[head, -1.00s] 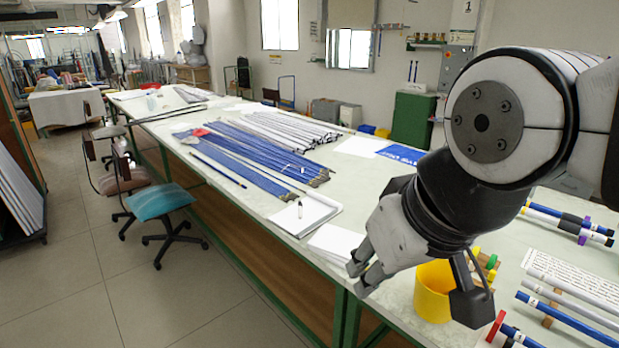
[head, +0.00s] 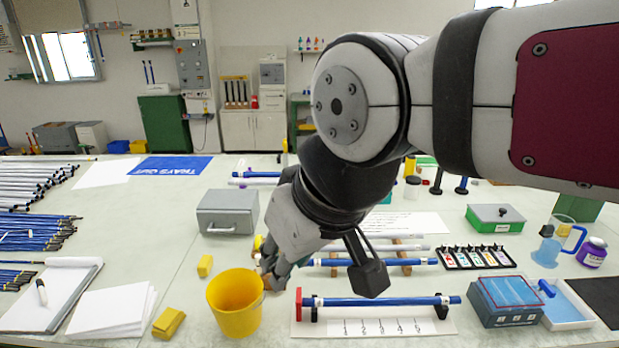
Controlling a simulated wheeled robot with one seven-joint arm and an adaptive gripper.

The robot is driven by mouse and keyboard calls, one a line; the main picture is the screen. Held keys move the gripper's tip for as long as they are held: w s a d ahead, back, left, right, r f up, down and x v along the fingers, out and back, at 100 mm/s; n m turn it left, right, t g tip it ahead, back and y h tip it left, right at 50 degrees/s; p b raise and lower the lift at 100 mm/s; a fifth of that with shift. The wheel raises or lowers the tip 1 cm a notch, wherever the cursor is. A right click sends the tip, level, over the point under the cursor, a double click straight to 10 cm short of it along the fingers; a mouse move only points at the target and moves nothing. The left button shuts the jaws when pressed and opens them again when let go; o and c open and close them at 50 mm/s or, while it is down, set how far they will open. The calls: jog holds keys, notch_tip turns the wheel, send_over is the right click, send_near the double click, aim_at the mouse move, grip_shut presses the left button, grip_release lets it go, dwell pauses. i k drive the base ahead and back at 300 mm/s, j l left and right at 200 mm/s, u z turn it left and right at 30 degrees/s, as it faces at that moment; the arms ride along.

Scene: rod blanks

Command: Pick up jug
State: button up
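The jug (head: 547,250) stands on the table at the right. It is clear with a blue handle on its right side and blue in its lower part. My gripper (head: 268,274) is far to its left, with its fingers pointing down beside the rim of a yellow bucket (head: 236,312). No part of my gripper is near the jug. The fingers are small and partly overlap, so I cannot tell how far apart they are.
A purple-labelled bottle (head: 592,252) stands just right of the jug. A blue-grey box (head: 507,303) and a white tray (head: 566,311) lie in front of it. A stamp rack (head: 478,258) is to its left, and a green box (head: 495,217) is behind left.

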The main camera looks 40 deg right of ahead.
aim_at(559, 227)
jog(key=z, duration=2.5)
jog(key=u, duration=2.45)
jog(key=z, duration=2.45)
jog(key=i+l, duration=0.15)
jog(key=u, duration=0.05)
